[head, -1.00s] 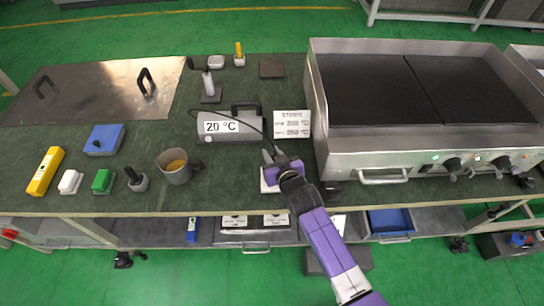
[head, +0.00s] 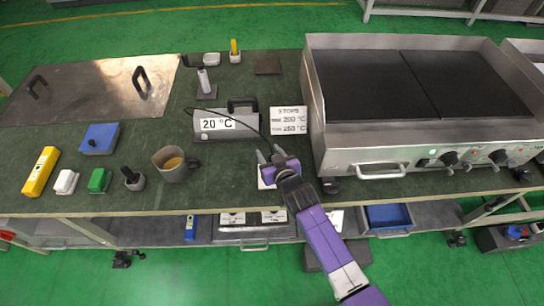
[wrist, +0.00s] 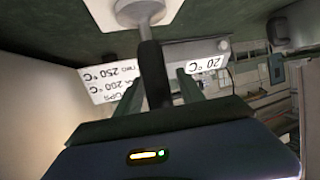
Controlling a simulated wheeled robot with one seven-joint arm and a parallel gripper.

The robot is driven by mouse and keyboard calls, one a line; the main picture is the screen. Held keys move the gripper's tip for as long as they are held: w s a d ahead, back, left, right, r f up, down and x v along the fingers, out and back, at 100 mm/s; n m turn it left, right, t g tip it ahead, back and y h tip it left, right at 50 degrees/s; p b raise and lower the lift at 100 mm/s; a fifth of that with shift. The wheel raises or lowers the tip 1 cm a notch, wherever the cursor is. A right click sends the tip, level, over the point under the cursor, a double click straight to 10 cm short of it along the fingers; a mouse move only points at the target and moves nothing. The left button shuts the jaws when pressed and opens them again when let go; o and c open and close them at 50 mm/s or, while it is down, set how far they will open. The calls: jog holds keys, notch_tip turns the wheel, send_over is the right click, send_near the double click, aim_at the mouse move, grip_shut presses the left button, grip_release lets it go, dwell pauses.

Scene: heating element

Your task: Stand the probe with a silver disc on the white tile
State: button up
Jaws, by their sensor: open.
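The probe shows in the wrist view, with a dark handle (wrist: 152,75), a grey stem and a silver disc (wrist: 140,12) at its end. The disc rests on the white tile (wrist: 96,14), and the probe looks upright. The tile also shows in the head view (head: 262,183), partly hidden by my gripper (head: 271,154). In the wrist view my gripper (wrist: 160,92) is open, one finger on each side of the handle. In the head view my gripper and arm hide most of the probe.
The grey meter box (head: 228,124) reads 20 °C, with a black cable. A stops sign (head: 288,120) stands right of it. The steel griddle (head: 420,145) is close on the right. A mug (head: 175,164) stands left. Another probe (head: 205,82) stands on a dark plate behind.

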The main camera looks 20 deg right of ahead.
jog(key=v, duration=1.2)
jog(key=shift+r+p, duration=0.15)
jog(key=shift+p, duration=0.25)
jog(key=s+r, duration=0.2)
jog(key=s, duration=1.7)
jog(key=s+d+r+t, duration=0.1)
jog(key=s+r, duration=1.3)
jog(key=s, duration=0.2)
jog(key=shift+d+r, duration=0.3)
